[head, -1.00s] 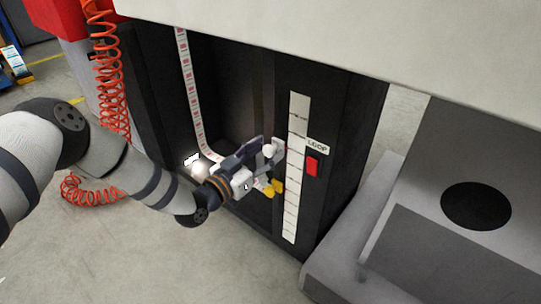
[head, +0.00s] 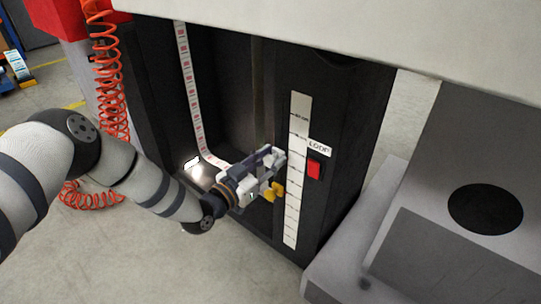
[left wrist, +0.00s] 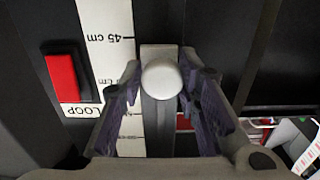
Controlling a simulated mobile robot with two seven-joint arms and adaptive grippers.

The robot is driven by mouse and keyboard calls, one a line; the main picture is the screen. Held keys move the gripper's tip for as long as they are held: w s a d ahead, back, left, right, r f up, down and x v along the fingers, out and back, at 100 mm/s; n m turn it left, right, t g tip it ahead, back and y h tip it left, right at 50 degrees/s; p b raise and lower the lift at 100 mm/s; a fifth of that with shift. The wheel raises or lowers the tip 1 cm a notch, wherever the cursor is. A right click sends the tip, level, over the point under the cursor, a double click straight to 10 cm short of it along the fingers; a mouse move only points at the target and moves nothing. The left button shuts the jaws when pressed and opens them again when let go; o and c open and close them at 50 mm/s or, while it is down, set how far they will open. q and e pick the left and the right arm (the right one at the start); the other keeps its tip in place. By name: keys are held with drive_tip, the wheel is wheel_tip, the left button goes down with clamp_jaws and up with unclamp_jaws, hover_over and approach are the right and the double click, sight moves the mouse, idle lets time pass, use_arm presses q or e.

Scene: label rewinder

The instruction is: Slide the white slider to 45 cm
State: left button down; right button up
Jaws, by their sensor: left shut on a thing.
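The white slider's round knob (left wrist: 162,78) sits on a light plate beside the white centimetre scale (left wrist: 107,30). The scale reads upside down in the left wrist view. The 45 cm line is just above the knob there, near the plate's top edge. My left gripper (left wrist: 160,84) is shut on the knob, with a dark finger on each side. In the head view, my left gripper (head: 274,158) is at the scale's left side, around its middle height, and hides most of the slider. My right gripper is not in view.
A red button (head: 314,168) under a LOOP label (head: 319,148) is right of the scale. A yellow part (head: 273,191) is just below my gripper. A label strip (head: 189,85) runs down the dark recess on the left. A coiled red hose (head: 107,80) hangs farther left.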

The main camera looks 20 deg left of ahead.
use_arm(q)
drive_tip(key=f, duration=0.2)
drive_tip(key=shift+a+f+b, duration=0.2)
drive_tip(key=shift+f+b, duration=0.15)
drive_tip(key=shift+f, duration=0.05)
drive_tip(key=shift+w+r, duration=0.1)
drive_tip(key=shift+r, duration=0.1)
drive_tip(key=c, duration=1.3)
unclamp_jaws()
drive_tip(key=v, duration=1.2)
